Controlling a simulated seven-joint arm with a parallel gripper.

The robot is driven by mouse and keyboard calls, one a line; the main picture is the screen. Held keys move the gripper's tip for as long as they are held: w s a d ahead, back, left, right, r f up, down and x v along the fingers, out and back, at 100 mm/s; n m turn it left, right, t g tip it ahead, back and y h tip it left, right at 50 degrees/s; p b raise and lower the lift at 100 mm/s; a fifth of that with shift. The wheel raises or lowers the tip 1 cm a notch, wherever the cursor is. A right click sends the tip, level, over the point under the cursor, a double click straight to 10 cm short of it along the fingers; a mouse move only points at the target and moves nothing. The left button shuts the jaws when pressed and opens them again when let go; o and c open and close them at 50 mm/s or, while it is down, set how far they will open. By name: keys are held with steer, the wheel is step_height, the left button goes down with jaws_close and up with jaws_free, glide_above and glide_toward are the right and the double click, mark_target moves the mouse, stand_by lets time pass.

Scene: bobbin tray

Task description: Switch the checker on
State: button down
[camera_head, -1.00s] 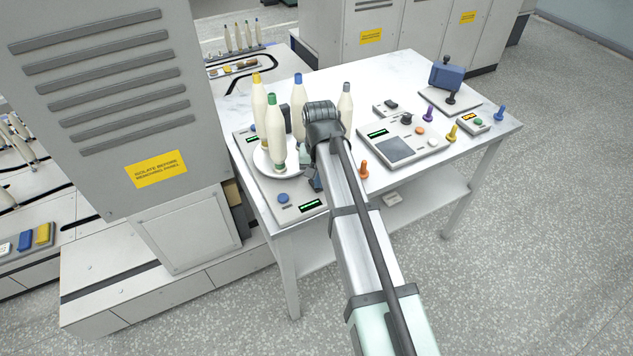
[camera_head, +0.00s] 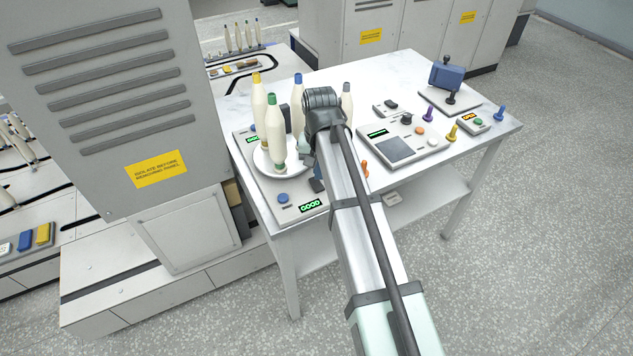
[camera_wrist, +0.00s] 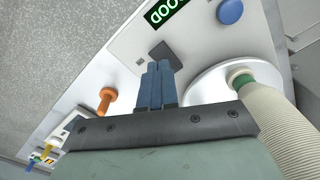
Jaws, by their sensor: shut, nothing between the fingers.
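The checker (camera_head: 264,197) is a pale, flat unit at the table's left side, with a white round plate (camera_wrist: 205,88) carrying bobbins. Its front display (camera_head: 310,206) reads GOOD in bright green, and the display also shows in the wrist view (camera_wrist: 165,11). A blue round button (camera_head: 283,198) sits left of the display; it also shows in the wrist view (camera_wrist: 230,11). A dark square switch (camera_wrist: 162,50) is on the panel. My gripper (camera_wrist: 158,64) is shut and empty, its blue fingertips close by the switch. Contact cannot be told. In the head view my arm mostly hides the fingers.
Several pale bobbins (camera_head: 275,132) stand close to my wrist. An orange peg (camera_wrist: 106,99) stands beside the fingers. A grey device with a dark panel (camera_head: 394,150), a purple peg (camera_head: 428,112) and a yellow peg (camera_head: 452,132) are to the right.

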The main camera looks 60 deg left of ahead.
mark_target(319, 187)
steer(key=shift+r, duration=1.7)
